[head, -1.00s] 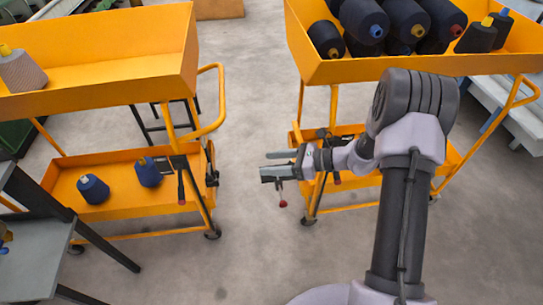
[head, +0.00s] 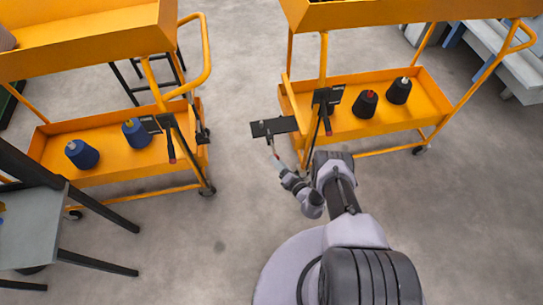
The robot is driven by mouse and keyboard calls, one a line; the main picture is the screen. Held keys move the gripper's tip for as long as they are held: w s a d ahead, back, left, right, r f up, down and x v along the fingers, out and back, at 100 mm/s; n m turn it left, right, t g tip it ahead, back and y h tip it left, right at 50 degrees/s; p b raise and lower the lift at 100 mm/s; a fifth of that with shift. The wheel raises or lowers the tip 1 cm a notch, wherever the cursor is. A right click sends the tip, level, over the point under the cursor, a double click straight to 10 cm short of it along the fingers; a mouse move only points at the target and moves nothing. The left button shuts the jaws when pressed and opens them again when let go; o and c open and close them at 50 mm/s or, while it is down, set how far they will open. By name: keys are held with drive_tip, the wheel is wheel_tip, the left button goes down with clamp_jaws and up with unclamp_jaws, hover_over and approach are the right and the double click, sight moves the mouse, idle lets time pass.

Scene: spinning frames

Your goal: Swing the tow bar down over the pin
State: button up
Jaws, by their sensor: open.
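A dark flat bar (head: 273,127) juts left from the near end of the right cart, level or nearly so; it looks like the tow bar. A thin pale rod with a reddish part hangs below it. My gripper (head: 278,163) is small and just below the bar, close to this rod; contact cannot be told. The fingers are too small to make out well, but the gripper appears open. On the left cart's facing end is a small dark fitting (head: 203,135); whether it bears the pin is unclear. A gap of floor lies between fitting and bar.
The left cart (head: 110,140) carries blue cones (head: 82,154) on its lower shelf. The right cart (head: 375,122) carries two dark cones (head: 365,104). A grey table (head: 30,225) stands at left. Floor between the carts is clear.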

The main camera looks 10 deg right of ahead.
sight(272, 145)
drive_tip(key=b+x, duration=0.2)
drive_tip(key=x, duration=0.4)
drive_tip(key=shift+f, duration=0.1)
drive_tip(key=shift+c, duration=0.2)
clamp_jaws()
idle(1.0)
